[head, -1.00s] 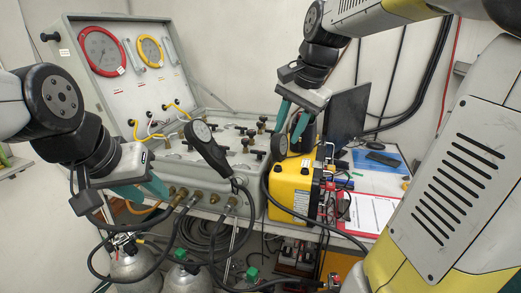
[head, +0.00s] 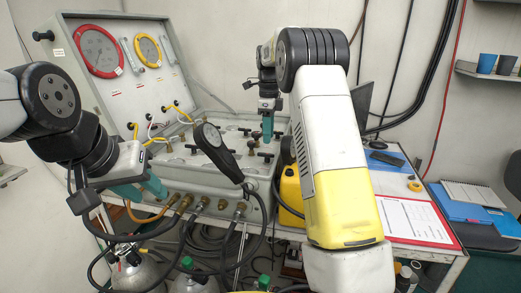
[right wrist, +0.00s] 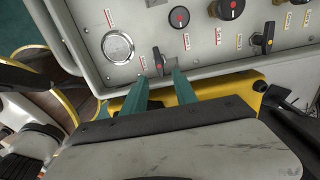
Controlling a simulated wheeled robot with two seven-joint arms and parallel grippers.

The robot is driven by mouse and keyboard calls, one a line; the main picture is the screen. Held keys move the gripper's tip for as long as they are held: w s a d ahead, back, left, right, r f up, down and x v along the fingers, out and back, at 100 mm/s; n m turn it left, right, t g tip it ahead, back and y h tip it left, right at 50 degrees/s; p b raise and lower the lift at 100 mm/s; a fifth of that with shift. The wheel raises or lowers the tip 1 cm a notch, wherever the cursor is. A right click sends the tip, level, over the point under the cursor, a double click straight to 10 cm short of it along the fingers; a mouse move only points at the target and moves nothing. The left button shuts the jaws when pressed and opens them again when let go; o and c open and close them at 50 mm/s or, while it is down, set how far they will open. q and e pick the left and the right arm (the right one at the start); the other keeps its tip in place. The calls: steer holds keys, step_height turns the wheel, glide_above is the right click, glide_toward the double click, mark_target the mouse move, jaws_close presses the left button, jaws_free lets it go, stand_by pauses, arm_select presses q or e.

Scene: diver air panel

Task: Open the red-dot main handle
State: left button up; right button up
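The right wrist view shows the grey panel (right wrist: 210,55) close up, with several knobs and handles. A dark lever handle (right wrist: 158,60) stands near its lower edge, and a round black knob with a red centre (right wrist: 179,17) is above it. I cannot tell for certain which one is the red-dot main handle. My right gripper (right wrist: 162,76) is open, its teal fingers either side of the lever handle's near end; contact is unclear. In the head view my right gripper (head: 267,130) is over the panel's right part. My left gripper (head: 146,190) is open and empty before the panel's front left.
A handle with a yellow mark (right wrist: 265,42) is to the right on the panel. A round gauge (right wrist: 117,46) is to the left. A black handheld device (head: 215,145) stands before the panel, hoses below. A yellow case (head: 290,190) is partly hidden by my right arm.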

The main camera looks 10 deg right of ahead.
mark_target(268, 154)
step_height(268, 154, down, 6)
steer(key=shift+f, duration=0.1)
steer(key=shift+c, duration=0.4)
jaws_close()
